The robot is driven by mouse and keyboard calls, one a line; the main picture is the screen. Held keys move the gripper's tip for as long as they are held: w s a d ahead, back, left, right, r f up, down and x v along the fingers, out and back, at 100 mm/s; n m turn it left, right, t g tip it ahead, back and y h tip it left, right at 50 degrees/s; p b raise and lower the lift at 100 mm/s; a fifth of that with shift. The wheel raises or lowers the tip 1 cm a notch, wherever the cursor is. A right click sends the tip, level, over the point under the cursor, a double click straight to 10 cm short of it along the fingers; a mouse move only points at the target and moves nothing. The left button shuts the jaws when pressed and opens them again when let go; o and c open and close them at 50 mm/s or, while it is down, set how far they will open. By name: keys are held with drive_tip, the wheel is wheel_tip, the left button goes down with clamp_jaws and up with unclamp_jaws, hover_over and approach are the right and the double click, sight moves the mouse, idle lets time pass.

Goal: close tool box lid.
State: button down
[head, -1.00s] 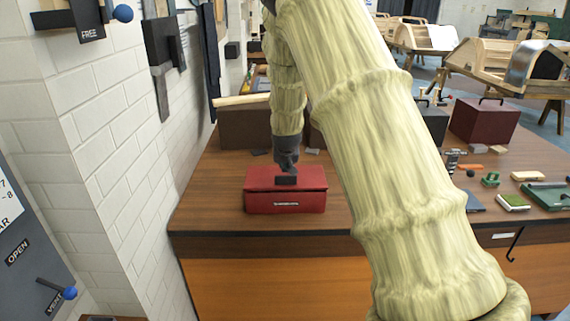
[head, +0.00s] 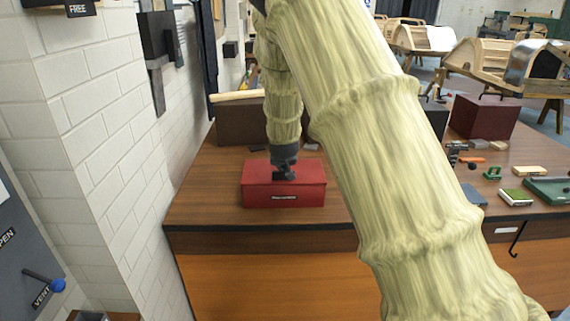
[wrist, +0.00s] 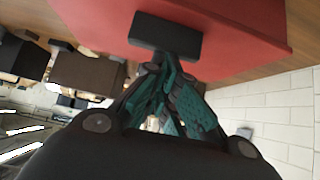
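The red tool box (head: 255,194) stands on the wooden bench, close to its front edge. Its red lid looks down over the box in the head view; I cannot tell whether a thin gap is left at the seam. My gripper (head: 284,174) points down at the top of the lid, near its middle, touching it or just above it. Part of the lid is hidden behind the gripper.
A white brick wall (head: 85,110) runs along the left. A dark brown box (head: 238,122) stands behind the tool box.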

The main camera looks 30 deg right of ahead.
wheel_tip(320, 180, up, 5)
drive_tip(key=p, duration=0.3)
drive_tip(key=shift+f, duration=0.15)
drive_tip(key=shift+b+v, duration=1.95)
drive_tip(key=shift+v, duration=2.8)
drive_tip(key=s+a+f+n+g+y, duration=0.15)
drive_tip(key=s+f, duration=0.45)
drive_tip(key=f, duration=0.6)
drive_tip(key=s+a+f+n+g, duration=0.1)
drive_tip(key=s+a+f, duration=0.3)
drive_tip(key=f, duration=0.7)
drive_tip(key=s+a+f+n+g, duration=0.1)
drive_tip(key=s+a+f+g, duration=0.1)
drive_tip(key=s+f, duration=0.75)
drive_tip(key=s+a+f+g+y, duration=0.1)
drive_tip(key=s+a+f, duration=0.2)
drive_tip(key=s+f, duration=0.3)
drive_tip(key=s+a+f+n+g, duration=0.1)
drive_tip(key=s+a+f, duration=0.2)
drive_tip(key=s+f, duration=0.4)
drive_tip(key=s+a+f+g+y, duration=0.1)
drive_tip(key=s+a+f, duration=0.3)
drive_tip(key=s, duration=1.3)
wheel_tip(320, 180, down, 3)
drive_tip(key=shift+r+g+y, duration=0.15)
drive_tip(key=shift+g+y, duration=0.2)
drive_tip(key=shift+g, duration=0.1)
drive_tip(key=shift+n, duration=0.25)
